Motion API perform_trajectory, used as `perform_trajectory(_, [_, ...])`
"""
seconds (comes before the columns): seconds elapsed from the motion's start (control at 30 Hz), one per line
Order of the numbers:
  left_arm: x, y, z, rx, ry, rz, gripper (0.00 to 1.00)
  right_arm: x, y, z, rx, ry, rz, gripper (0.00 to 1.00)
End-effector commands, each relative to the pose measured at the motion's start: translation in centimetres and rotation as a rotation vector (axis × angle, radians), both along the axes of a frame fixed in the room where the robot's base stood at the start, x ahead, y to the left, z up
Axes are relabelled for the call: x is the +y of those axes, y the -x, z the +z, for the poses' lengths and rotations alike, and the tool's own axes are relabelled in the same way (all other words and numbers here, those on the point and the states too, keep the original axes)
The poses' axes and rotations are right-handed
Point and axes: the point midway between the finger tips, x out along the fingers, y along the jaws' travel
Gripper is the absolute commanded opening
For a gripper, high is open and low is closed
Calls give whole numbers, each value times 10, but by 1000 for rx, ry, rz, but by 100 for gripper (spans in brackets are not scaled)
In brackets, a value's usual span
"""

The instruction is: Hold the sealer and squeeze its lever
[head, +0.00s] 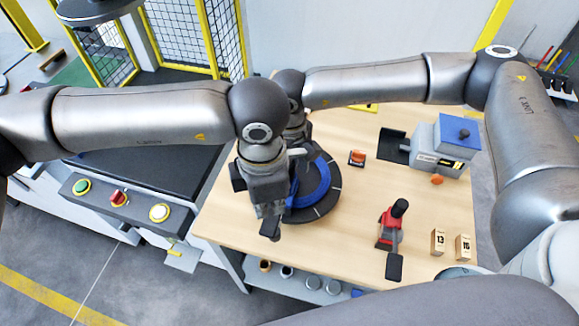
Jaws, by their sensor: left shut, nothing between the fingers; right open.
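The sealer (388,224), a red tool with a black knob on top and a black-ended lever toward the front, stands on the wooden table right of centre. Both grippers are well to its left and apart from it. My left gripper (270,228) points down at the front-left edge of the black disc, shut and empty. My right gripper (298,153) is behind my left wrist, over the coil, open and mostly hidden. A blue coil (317,184) lies on the black round turntable (330,205), partly covered by my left gripper.
A grey-blue machine (441,145) stands at the back right of the table (350,265). A small orange-black item (357,158) lies behind the sealer. Number blocks 13 (438,241) and 15 (463,247) stand to its right. A button panel (118,199) is at left. Table between turntable and sealer is clear.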

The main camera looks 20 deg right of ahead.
Motion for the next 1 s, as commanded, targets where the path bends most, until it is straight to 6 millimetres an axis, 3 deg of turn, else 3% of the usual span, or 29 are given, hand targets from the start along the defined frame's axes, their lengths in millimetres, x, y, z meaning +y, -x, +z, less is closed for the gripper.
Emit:
perform_trajectory(0.17, [0, 0, 0, 0, 0, 0, 0, 0, -1, 13, -3, -2, 0, 49])
perform_trajectory(0.63, [0, 0, 0, 0, 0, 0, 0, 0, -2, 103, -1, -2, 0, 49])
perform_trajectory(0.8, [0, 0, 0, 0, 0, 0, 0, -1, -1, 117, 0, -1, 0, 49])
perform_trajectory(1.0, [-1, 0, 0, 6, 6, 4, 0, 0, 0, 119, 5, -7, -1, 49])
